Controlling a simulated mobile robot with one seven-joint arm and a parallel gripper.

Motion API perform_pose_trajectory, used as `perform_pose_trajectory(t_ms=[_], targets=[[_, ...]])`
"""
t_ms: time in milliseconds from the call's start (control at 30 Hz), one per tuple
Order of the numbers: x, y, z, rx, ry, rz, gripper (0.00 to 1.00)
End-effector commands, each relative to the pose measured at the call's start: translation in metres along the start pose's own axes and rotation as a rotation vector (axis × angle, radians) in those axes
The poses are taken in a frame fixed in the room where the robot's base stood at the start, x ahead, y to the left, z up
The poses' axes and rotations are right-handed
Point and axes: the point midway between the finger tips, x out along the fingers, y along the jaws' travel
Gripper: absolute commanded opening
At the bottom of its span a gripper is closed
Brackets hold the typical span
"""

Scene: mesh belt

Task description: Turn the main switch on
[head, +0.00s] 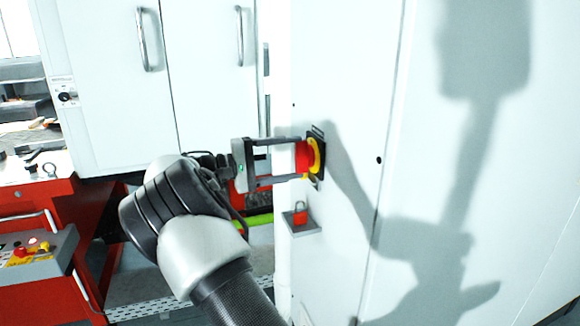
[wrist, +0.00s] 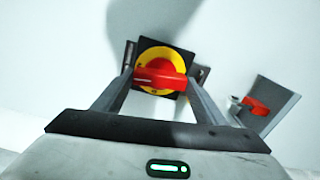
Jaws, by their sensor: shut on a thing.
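The main switch is a red rotary handle (head: 303,156) on a yellow disc (head: 317,154) with a black square plate, mounted on a white cabinet panel. In the wrist view the red handle (wrist: 160,76) lies roughly level, slightly tilted, across the yellow disc (wrist: 163,55). My gripper (head: 290,160) reaches it from the left, with one finger above and one below in the head view. In the wrist view its fingertips (wrist: 160,82) stand at the handle's two ends, shut on it. The contact faces are partly hidden.
A red padlock (head: 300,214) sits on a small grey shelf (head: 303,228) below the switch. White cabinet doors with handles (head: 148,40) stand behind on the left. A red cart with a button panel (head: 35,255) is at lower left. The panel right of the switch is clear.

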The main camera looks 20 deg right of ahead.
Motion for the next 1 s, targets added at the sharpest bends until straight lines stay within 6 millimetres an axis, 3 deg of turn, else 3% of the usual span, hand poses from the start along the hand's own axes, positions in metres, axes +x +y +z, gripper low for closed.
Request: perform_pose_trajectory(t_ms=[300,867,900,1000], targets=[[-0.0003,-0.0012,-0.0004,0.135,0.001,-0.001,0.43],[-0.0003,0.0001,-0.0002,0.167,0.001,-0.001,0.43],[-0.0003,0.0001,-0.0002,0.167,0.001,-0.001,0.67],[-0.0003,0.0001,-0.0002,0.167,0.001,-0.001,0.84]])
